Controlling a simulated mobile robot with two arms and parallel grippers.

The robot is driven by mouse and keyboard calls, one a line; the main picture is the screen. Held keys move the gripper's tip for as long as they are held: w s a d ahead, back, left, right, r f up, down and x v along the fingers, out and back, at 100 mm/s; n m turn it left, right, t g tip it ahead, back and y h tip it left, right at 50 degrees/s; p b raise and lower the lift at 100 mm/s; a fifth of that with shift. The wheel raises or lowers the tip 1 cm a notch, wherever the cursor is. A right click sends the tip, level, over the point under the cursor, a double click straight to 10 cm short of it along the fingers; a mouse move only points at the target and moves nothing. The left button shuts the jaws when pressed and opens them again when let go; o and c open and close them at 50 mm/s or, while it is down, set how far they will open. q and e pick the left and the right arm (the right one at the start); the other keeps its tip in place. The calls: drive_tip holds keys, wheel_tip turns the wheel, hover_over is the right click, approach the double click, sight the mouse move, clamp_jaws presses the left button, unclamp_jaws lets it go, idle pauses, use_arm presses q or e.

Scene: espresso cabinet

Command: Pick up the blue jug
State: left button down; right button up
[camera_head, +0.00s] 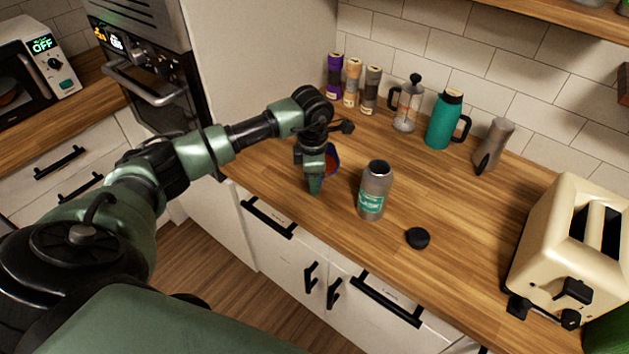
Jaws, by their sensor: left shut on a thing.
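The blue jug (334,154) stands near the left end of the wooden counter, mostly hidden behind my left gripper. Part of its blue rim and a reddish inside show. My left gripper (315,188) points down at the near side of the jug and is shut on it. The exact grip on the wall or handle is hidden. I cannot tell any gap between the jug and the counter. My right gripper is not in view.
A grey canister (375,192) stands open just right of my left gripper, with a black lid (418,238) nearby. A French press (407,104), a teal jug (442,122) and a grey jug (493,146) stand along the wall. A cream toaster (563,250) is at right.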

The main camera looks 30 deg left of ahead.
use_arm(q)
drive_tip(key=shift+s+a+f+g, duration=0.1)
drive_tip(key=shift+s+f+g, duration=0.2)
drive_tip(key=shift+s+f, duration=0.45)
drive_tip(key=shift+w+a+r+b, duration=0.25)
drive_tip(key=shift+w+r+b, duration=0.25)
drive_tip(key=shift+r, duration=0.4)
wheel_tip(320, 180, up, 17)
drive_tip(key=b, duration=0.3)
drive_tip(key=shift+w+r, duration=0.15)
drive_tip(key=shift+r, duration=0.05)
drive_tip(key=shift+r, duration=0.1)
drive_tip(key=shift+c, duration=2.2)
unclamp_jaws()
